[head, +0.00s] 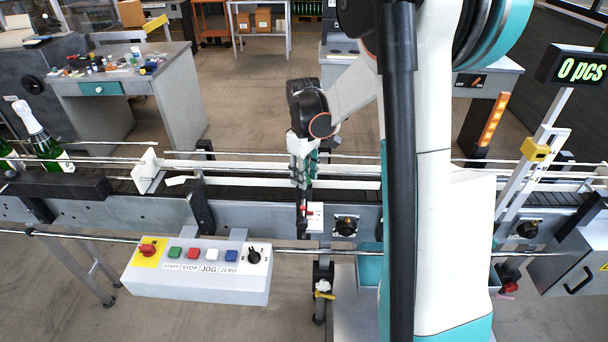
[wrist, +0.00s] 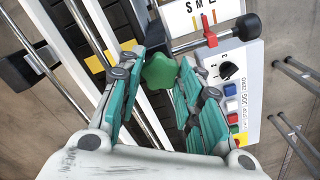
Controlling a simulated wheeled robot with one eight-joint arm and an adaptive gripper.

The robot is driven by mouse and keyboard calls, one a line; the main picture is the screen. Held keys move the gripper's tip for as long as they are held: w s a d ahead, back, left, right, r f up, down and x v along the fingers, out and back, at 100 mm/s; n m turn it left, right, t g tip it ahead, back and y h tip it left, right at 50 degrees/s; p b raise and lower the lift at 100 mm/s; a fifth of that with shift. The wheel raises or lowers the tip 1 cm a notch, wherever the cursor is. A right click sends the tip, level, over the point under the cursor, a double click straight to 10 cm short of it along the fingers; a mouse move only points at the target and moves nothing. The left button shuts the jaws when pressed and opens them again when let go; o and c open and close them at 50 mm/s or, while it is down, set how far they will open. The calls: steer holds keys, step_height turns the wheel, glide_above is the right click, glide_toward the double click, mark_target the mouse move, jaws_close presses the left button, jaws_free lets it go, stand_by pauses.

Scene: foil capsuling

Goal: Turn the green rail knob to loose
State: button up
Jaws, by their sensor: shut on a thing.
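The green rail knob (wrist: 160,70) is a lobed knob between my fingertips in the wrist view. My gripper (wrist: 163,78) has its teal-padded fingers on both sides of the knob and is shut on it. In the head view my gripper (head: 303,175) reaches down over the conveyor rails, and I cannot make out the knob there. A white plate (wrist: 190,14) marked S, M, L with a red pointer (wrist: 208,31) is just beyond the knob. The finger pads partly cover the knob's sides.
The control box (head: 200,272) with coloured buttons sits on the conveyor's near side, left of my gripper. White guide rails (head: 240,170) run along the belt. Green bottles (head: 45,140) stand at the left end. A counter (head: 582,68) reads 0 pcs.

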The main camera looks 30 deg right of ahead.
stand_by(0.4)
steer(key=o, duration=1.1)
steer(key=shift+c, duration=0.2)
step_height(320, 180, up, 12)
steer(key=shift+a, duration=0.1)
